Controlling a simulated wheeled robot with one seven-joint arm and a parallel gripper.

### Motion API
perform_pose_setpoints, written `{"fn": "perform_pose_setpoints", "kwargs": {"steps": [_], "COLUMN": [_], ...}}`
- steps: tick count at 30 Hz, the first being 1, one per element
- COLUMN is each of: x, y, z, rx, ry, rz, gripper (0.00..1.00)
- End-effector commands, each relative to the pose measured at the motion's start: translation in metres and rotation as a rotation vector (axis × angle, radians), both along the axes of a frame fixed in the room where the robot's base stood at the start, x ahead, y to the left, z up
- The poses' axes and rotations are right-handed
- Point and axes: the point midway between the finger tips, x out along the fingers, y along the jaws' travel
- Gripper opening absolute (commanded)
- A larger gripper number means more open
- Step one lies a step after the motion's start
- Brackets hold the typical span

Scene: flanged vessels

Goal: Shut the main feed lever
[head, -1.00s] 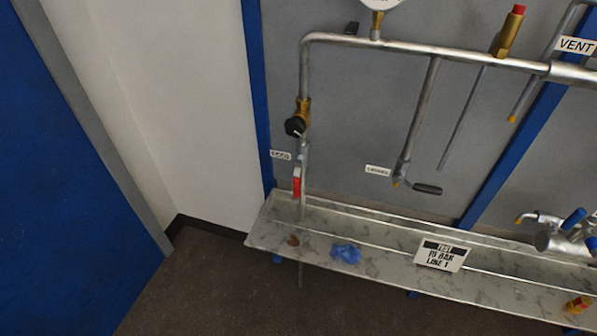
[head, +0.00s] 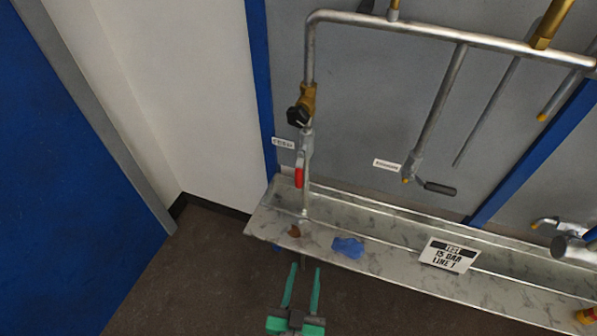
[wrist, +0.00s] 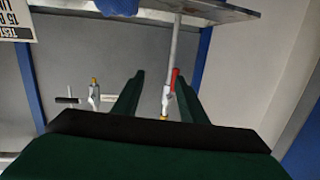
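A lever with a red handle (head: 299,176) is on the valve of the left vertical pipe, below a brass fitting with a black knob (head: 299,116). The red handle hangs down along the pipe. A small label (head: 283,143) is left of the valve, too blurred to read for sure. My gripper (head: 305,268) has green fingers, open and empty, in front of the tray and below the lever in the head view. In the wrist view, seen upside down, the red handle (wrist: 174,78) appears between the fingertips, near the right finger, with a gap in depth.
A marbled tray (head: 390,225) runs along the panel foot, with a blue cloth (head: 348,248), a brown spot and a sign (head: 448,255). A second lever with a black handle (head: 440,188) is on the middle pipe. A blue post (head: 262,90) stands left of the feed pipe.

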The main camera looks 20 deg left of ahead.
Motion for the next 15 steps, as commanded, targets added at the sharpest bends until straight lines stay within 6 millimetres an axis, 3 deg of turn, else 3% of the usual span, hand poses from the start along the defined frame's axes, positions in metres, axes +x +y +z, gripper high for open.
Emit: {"fn": "perform_pose_setpoints", "kwargs": {"steps": [3, 9, 15], "x": [0.042, 0.102, 0.14], "y": [0.021, 0.054, 0.075], "z": [0.015, 0.046, 0.074], "rx": [-0.001, -0.005, -0.01], "ry": [-0.035, -0.08, -0.112], "rz": [0.021, 0.038, 0.039], "gripper": [0.39, 0.39, 0.39]}}
